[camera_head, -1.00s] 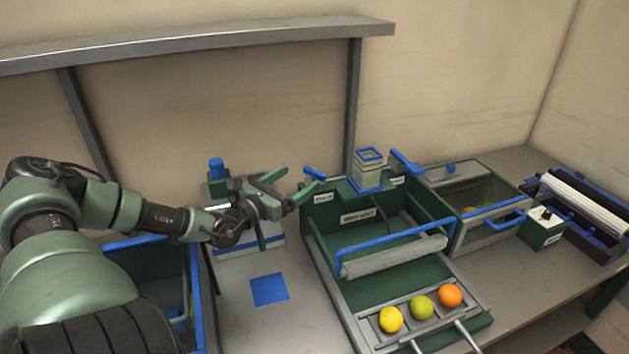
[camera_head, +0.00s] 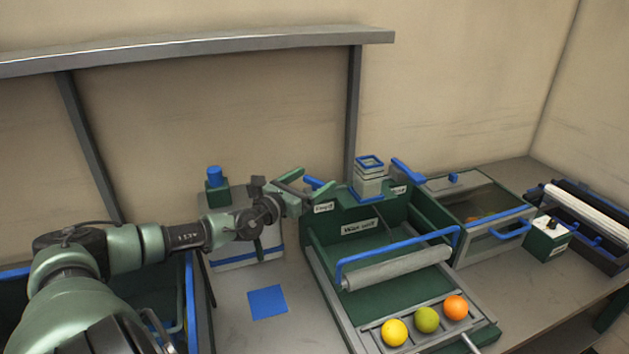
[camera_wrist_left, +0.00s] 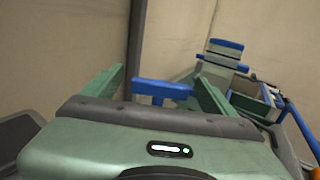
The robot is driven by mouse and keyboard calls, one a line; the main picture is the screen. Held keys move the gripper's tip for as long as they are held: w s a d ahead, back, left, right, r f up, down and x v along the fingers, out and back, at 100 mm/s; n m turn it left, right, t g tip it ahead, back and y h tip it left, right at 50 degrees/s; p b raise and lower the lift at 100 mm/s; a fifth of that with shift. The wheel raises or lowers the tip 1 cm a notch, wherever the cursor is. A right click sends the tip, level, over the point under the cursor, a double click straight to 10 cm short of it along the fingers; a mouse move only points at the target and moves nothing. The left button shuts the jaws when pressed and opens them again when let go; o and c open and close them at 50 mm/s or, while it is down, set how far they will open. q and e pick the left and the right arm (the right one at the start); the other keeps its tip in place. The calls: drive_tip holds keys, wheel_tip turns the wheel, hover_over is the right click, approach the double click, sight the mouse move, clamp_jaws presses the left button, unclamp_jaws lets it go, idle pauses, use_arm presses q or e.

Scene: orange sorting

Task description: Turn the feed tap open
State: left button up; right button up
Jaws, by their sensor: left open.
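The feed tap's blue handle (camera_head: 313,183) is at the back left corner of the green wash unit (camera_head: 345,258), above a small white label (camera_head: 324,208). My left gripper (camera_head: 316,180) is open at this handle, with one finger on each side of it. In the left wrist view the blue handle (camera_wrist_left: 160,88) lies crosswise between the two green fingers (camera_wrist_left: 160,78). I cannot tell whether either finger touches it. The tap's lower part is hidden by my gripper. My right gripper is in neither view.
A second blue tap handle (camera_head: 408,171) is on the unit's back right. A grey tower with a blue top (camera_head: 369,162) stands between the taps. A yellow fruit (camera_head: 394,332), a green one (camera_head: 427,320) and an orange one (camera_head: 455,307) lie in the front tray.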

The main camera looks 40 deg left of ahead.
use_arm(q)
drive_tip(key=shift+w, duration=0.55)
